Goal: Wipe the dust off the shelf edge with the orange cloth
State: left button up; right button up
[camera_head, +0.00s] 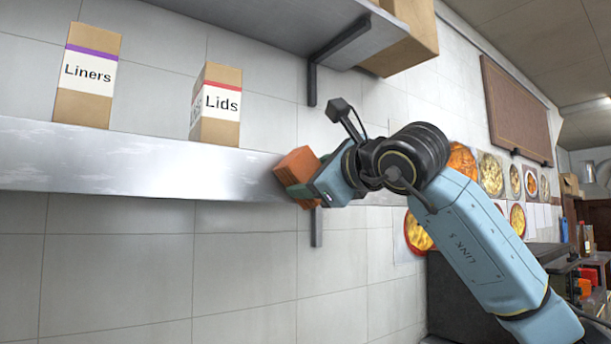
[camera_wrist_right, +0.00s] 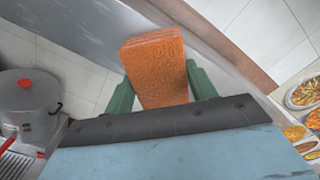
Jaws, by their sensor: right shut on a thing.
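The orange cloth (camera_head: 297,167) is a folded block at the right end of the metal shelf edge (camera_head: 150,168). My right gripper (camera_head: 308,184) is shut on it; the cloth also shows between the green fingers in the right wrist view (camera_wrist_right: 157,70). The cloth is at the front face of the shelf edge; whether it presses on it I cannot tell. Pale dusty smears show along the upper left part of the edge, and the stretch near the cloth looks shinier. My left gripper is out of view.
A Liners box (camera_head: 88,75) and a Lids box (camera_head: 216,106) stand on the shelf. An upper shelf (camera_head: 290,28) with a cardboard box (camera_head: 408,40) hangs above. The wall below the shelf is clear.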

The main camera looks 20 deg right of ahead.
jog(key=shift+w+d, duration=0.2)
jog(key=shift+d, duration=0.45)
jog(key=shift+w+d, duration=0.15)
jog(key=shift+d, duration=0.45)
jog(key=shift+w, duration=0.1)
jog(key=shift+a, duration=0.15)
jog(key=shift+s+a+b, duration=0.25)
jog(key=shift+s+a, duration=0.1)
jog(key=shift+a, duration=0.6)
jog(key=shift+s+a+b, duration=0.25)
jog(key=shift+s+a, duration=0.05)
jog(key=shift+a, duration=0.6)
